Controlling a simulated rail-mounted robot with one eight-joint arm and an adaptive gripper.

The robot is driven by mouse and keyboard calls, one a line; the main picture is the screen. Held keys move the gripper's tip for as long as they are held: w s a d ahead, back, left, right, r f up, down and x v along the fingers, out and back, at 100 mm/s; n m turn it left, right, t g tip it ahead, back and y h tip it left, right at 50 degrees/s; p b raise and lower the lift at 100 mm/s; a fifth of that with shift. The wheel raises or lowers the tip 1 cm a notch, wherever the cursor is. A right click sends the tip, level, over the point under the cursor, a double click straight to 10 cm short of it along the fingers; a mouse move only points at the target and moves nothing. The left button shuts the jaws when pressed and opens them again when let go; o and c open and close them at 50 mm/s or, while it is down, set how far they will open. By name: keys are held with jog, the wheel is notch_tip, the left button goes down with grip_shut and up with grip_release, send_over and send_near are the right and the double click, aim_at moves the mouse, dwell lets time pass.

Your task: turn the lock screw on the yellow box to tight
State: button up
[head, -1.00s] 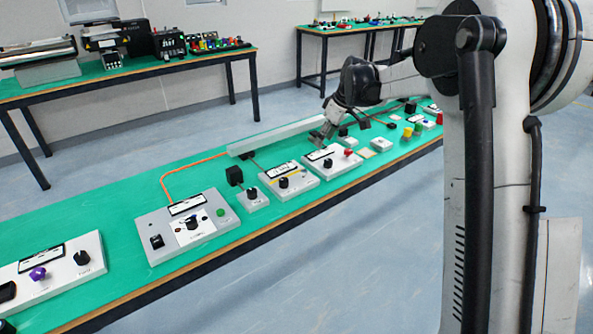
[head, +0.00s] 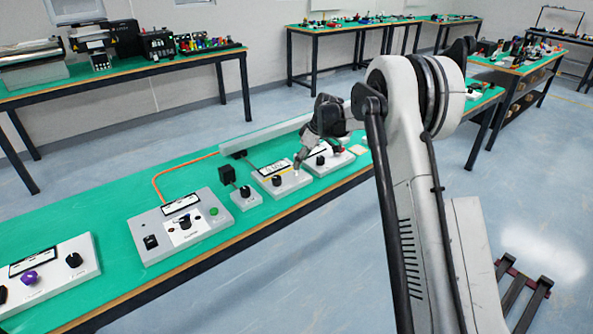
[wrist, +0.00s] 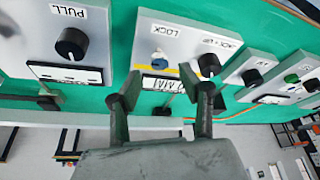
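No wholly yellow box shows; a pale box (head: 290,185) with a yellow stripe stands on the green table, and it also shows in the wrist view (wrist: 185,45). Its top carries a LOCK label, a small blue-grey screw (wrist: 158,56) beside that label, and a black knob (wrist: 209,65) near a second label. The screw's turn state cannot be read. My gripper (wrist: 160,82) is open and empty, its two fingers apart with the striped box beyond them. In the head view my gripper (head: 299,160) is over the box's far right part, hiding some of it.
A box marked PULL with a black knob (wrist: 72,44) is beside the striped box. Other control boxes line the table, including a grey panel (head: 150,225) and a small box with a knob (head: 246,198). An orange cable (head: 157,180) runs behind them.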

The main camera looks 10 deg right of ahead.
aim_at(297, 171)
jog(key=shift+x, duration=2.6)
jog(key=shift+c, duration=0.4)
grip_shut()
